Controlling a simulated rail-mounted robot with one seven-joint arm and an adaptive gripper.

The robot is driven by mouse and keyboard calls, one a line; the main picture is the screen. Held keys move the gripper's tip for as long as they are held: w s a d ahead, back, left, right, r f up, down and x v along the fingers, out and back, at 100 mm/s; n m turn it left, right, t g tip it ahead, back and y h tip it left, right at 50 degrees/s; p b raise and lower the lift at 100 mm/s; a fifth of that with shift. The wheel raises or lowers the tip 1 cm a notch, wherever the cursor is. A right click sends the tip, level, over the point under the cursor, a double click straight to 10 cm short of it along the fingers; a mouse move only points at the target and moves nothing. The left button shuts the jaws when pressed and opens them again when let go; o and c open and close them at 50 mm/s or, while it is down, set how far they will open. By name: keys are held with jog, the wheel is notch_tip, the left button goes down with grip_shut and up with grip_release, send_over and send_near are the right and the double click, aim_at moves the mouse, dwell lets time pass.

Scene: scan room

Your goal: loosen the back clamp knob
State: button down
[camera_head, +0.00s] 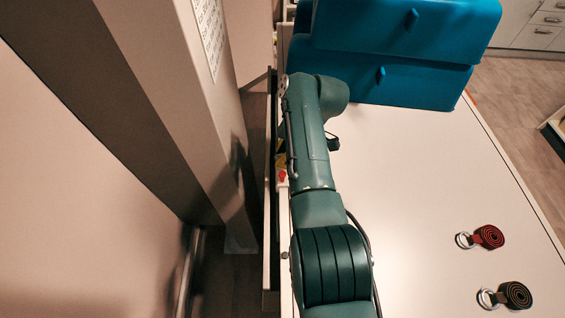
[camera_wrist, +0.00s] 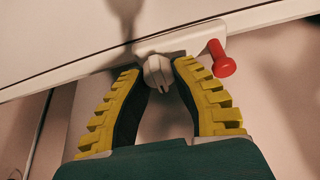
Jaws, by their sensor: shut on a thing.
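A pale grey clamp knob (camera_wrist: 158,74) sits on a light plate at the edge of a white panel in the wrist view. My gripper (camera_wrist: 155,68) has its two yellow-and-black fingers on either side of the knob and is shut on it. A red peg-like handle (camera_wrist: 221,58) sticks out just right of the right finger, apart from it. In the head view, my arm covers most of this spot. A small red part (camera_head: 283,176) shows beside the table's left edge there, and the knob is hidden.
The white tabletop (camera_head: 410,190) is mostly clear. Blue blocks (camera_head: 400,60) are stacked at its far end. A red rolled strap (camera_head: 489,237) and a black rolled strap (camera_head: 516,295) lie at the right, each with a ring. A beige column (camera_head: 190,100) stands left across a narrow gap.

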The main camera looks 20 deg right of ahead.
jog(key=shift+s+a+f+n+b, duration=0.1)
jog(key=shift+f+n+b, duration=0.15)
jog(key=shift+n+b, duration=0.2)
jog(key=c, duration=0.8)
grip_release()
jog(key=shift+a, duration=0.1)
jog(key=shift+r, duration=0.15)
jog(key=v, duration=1.2)
jog(key=shift+w, duration=0.2)
